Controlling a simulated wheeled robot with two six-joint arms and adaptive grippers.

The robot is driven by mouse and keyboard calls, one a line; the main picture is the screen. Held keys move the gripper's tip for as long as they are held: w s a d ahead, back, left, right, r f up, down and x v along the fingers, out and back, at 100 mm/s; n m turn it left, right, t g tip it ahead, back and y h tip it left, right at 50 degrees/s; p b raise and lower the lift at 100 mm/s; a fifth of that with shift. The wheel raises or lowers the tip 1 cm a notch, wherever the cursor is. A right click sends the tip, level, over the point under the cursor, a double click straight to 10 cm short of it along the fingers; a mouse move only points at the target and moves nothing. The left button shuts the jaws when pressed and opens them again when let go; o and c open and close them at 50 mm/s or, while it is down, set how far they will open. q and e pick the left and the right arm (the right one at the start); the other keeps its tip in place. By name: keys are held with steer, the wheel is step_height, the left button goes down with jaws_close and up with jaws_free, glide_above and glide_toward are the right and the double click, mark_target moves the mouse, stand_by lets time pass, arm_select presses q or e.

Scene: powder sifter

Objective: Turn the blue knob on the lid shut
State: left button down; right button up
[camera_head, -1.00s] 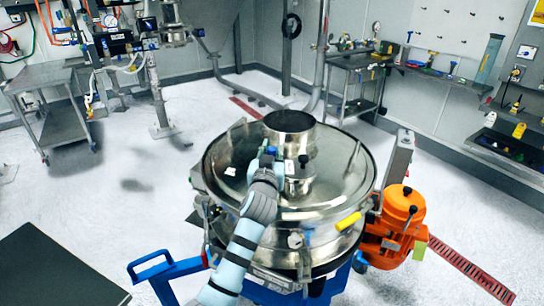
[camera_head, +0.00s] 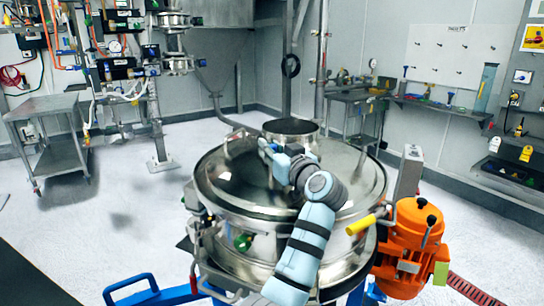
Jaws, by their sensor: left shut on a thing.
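The sifter's round shiny metal lid (camera_head: 228,178) fills the middle of the head view, with an open metal neck (camera_head: 291,128) at its back. My left gripper (camera_head: 267,148) is over the lid, just in front of the neck. It is shut on the blue knob, of which only a little blue shows between the fingers; the gripper and wrist hide the rest. The forearm comes up from the bottom, right of the lid's centre. The knob's exact angle cannot be made out. My right gripper is out of view.
An orange motor (camera_head: 412,240) stands at the sifter's right, near a yellow-handled lever (camera_head: 366,224). A blue frame handle (camera_head: 130,290) juts out at the lower left. A metal cart (camera_head: 55,140) stands at the back left. Open floor lies left of the sifter.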

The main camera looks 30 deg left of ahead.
arm_select(q)
steer(key=shift+f, duration=0.15)
steer(key=c, duration=1.4)
jaws_free()
